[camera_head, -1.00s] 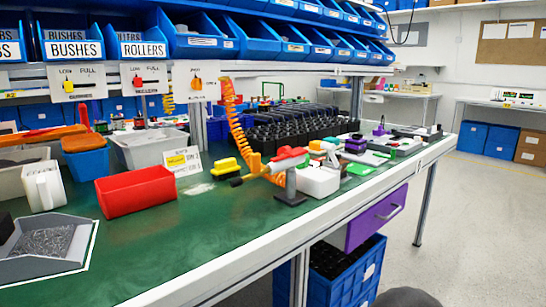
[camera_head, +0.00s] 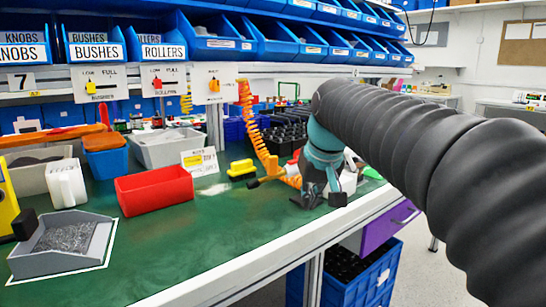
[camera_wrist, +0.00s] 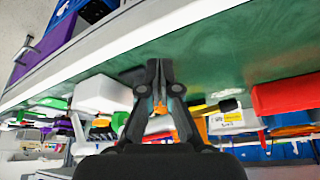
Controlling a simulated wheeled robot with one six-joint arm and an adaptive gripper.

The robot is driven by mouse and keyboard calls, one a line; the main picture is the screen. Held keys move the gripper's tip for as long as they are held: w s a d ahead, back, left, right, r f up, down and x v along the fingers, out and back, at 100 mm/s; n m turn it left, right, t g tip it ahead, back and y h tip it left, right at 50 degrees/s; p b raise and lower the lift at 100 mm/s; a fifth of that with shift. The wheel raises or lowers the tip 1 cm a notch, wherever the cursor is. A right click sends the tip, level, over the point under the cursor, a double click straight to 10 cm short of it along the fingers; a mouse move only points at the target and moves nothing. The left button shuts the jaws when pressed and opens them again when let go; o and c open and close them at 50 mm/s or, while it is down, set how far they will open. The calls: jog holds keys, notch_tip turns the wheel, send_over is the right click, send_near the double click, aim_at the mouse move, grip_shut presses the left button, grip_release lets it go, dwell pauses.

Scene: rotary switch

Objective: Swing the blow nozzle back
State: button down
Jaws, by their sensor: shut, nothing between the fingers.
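The blow nozzle (camera_head: 267,181) is a thin orange and black piece beside the foot of an orange coiled hose (camera_head: 256,128), above the green bench. My gripper (camera_head: 320,198) hangs in front of its right end and hides its body and stand. In the wrist view my gripper (camera_wrist: 160,72) has its fingers together with nothing between them. An orange part (camera_wrist: 160,108) shows behind the fingers, and a black tip (camera_wrist: 230,104) sits to their right. I cannot tell whether the fingers touch the nozzle.
A red tray (camera_head: 154,190) and a grey scoop bin (camera_head: 70,243) stand left on the bench. A yellow block (camera_head: 241,168) is behind the nozzle. A white box (camera_wrist: 100,92) is left of my fingers in the wrist view. Bench surface in front of the tray is clear.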

jog(key=w+a+r+n, duration=0.2)
jog(key=w+r, duration=0.3)
jog(key=r, duration=0.5)
jog(key=s+r+n, duration=0.1)
jog(key=s+r, duration=0.4)
jog(key=r, duration=0.1)
jog(key=shift+s+a+g+y, duration=0.2)
jog(key=shift+g+y, duration=0.2)
jog(key=b, duration=0.3)
send_over(274, 177)
jog(key=s+d, duration=0.1)
jog(key=s, duration=0.1)
jog(key=shift+f, duration=4.6)
